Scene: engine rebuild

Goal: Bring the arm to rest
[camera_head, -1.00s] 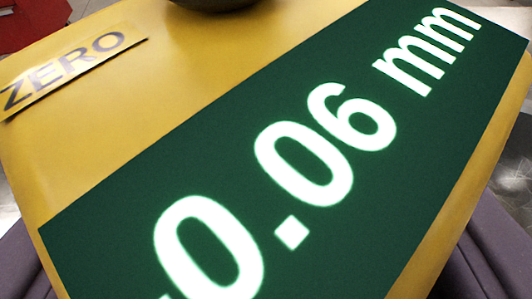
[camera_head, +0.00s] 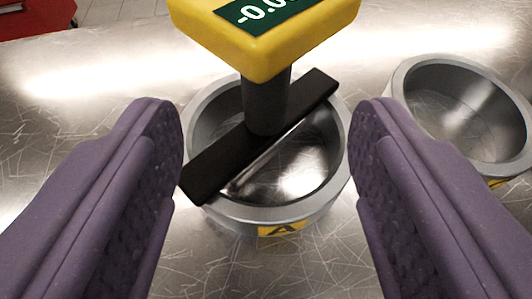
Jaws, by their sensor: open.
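My gripper (camera_head: 266,125) is open, its two purple fingers standing well apart with nothing between them in their grasp. Ahead of it is a yellow gauge (camera_head: 262,45) with a green display; only part of the reading shows, starting "-0.0". Its dark stem ends in a black crossbar (camera_head: 215,165) that lies across the rim of a grey metal ring (camera_head: 320,205). The ring carries a yellow label with the letter A. The fingers appear apart from the gauge and the ring.
A second grey metal ring (camera_head: 400,75) stands at the right, partly behind the right finger. Both rings stand on a scratched shiny metal table (camera_head: 90,95), clear at the left. A red object (camera_head: 35,18) shows at the top left, beyond the table.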

